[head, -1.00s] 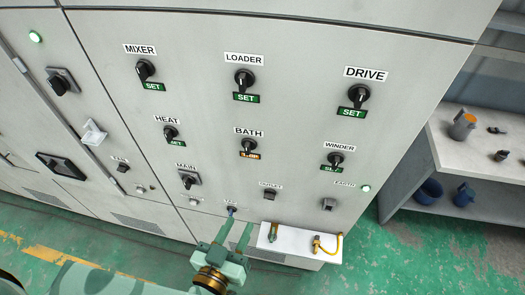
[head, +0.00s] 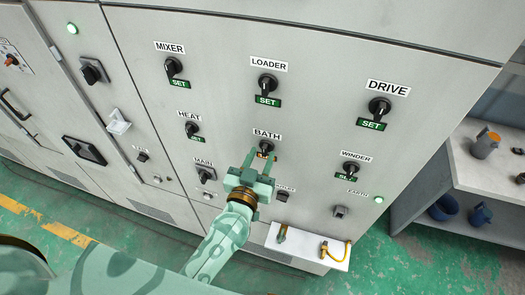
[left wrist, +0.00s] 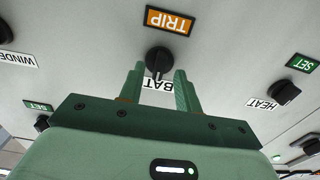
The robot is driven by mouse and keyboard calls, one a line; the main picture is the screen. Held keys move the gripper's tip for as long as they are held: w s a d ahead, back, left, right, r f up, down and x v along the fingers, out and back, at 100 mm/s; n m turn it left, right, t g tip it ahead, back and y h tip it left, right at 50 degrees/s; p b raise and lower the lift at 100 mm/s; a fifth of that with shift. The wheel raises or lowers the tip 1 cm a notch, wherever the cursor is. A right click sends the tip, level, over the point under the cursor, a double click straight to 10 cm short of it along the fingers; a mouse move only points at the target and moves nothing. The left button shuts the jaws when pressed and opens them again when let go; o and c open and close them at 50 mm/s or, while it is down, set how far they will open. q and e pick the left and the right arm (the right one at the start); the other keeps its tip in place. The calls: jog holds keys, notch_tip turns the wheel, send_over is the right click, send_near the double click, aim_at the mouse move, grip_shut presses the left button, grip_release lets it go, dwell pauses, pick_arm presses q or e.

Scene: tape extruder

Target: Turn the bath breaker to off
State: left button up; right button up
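The BATH breaker is a black rotary knob (head: 266,147) under the BATH label (head: 266,134) in the middle of the grey panel. In the left wrist view, which is upside down, the knob (left wrist: 158,60) sits beside an orange TRIP window (left wrist: 170,19). My left gripper (head: 257,163) is in front of the knob and partly covers its window in the head view. In the left wrist view the fingers of my left gripper (left wrist: 160,78) are apart, with the knob between and just beyond their tips. Contact cannot be told. My right gripper is not in view.
Other knobs surround it: MIXER (head: 173,66), LOADER (head: 267,84), DRIVE (head: 379,107), HEAT (head: 192,129) and WINDER (head: 351,168), with green SET windows. A white ledge (head: 308,246) with yellow fittings juts out below. A shelf (head: 480,170) stands at right.

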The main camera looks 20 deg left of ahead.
pick_arm(q)
jog(key=shift+w+d, duration=0.15)
jog(key=shift+w, duration=0.85)
jog(key=shift+c, duration=0.9)
grip_shut()
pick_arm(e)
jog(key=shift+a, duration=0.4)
